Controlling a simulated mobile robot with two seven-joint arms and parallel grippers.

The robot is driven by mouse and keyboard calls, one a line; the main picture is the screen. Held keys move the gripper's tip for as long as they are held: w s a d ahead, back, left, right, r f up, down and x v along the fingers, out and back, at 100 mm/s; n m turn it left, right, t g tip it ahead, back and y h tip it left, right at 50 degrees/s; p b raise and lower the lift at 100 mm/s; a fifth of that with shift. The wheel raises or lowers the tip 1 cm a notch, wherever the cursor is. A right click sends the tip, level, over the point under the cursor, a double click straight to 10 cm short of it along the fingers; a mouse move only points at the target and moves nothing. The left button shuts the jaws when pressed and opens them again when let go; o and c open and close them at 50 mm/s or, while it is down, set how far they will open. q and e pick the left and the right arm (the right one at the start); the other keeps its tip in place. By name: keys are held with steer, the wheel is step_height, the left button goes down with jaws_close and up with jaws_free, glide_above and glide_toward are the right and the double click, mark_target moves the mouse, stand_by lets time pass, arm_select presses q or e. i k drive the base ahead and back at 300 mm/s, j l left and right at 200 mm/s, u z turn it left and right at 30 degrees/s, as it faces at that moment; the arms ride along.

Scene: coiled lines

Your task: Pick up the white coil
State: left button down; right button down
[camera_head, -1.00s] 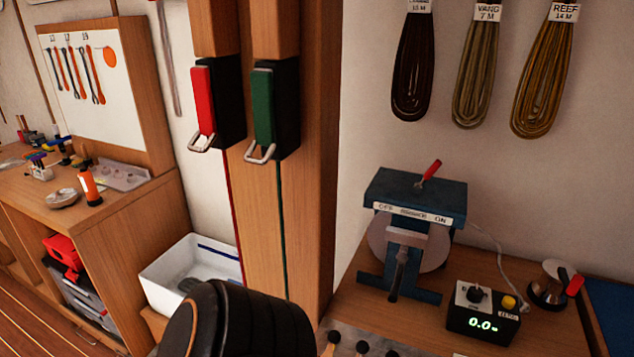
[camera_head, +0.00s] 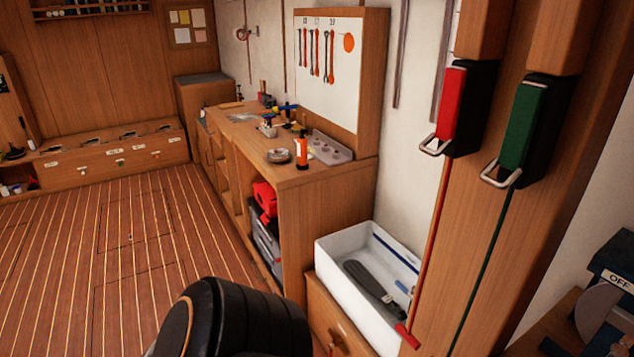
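No white coil shows in the head view, and no coiled line of any kind is in sight. Neither of my grippers is in view. A dark, padded rounded shape (camera_head: 235,322) fills the bottom middle; I cannot tell what it is.
A wooden workbench (camera_head: 330,187) with a tool board (camera_head: 328,75) stands along the wall. A white bin (camera_head: 335,262) holds a dark tool. A wooden post carries a red clutch handle (camera_head: 450,105) and a green one (camera_head: 523,120). The plank floor (camera_head: 110,250) at left is open.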

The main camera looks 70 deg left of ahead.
mark_target(369, 283)
steer(key=u, duration=1.9)
steer(key=i+j, duration=0.2)
steer(key=j, duration=0.2)
steer(key=i+j, duration=0.2)
steer(key=j, duration=0.2)
steer(key=i+j, duration=0.2)
steer(key=j, duration=0.2)
steer(key=i+j, duration=0.2)
steer(key=j, duration=0.2)
steer(key=i+j, duration=0.2)
steer(key=j, duration=0.2)
steer(key=u, duration=0.05)
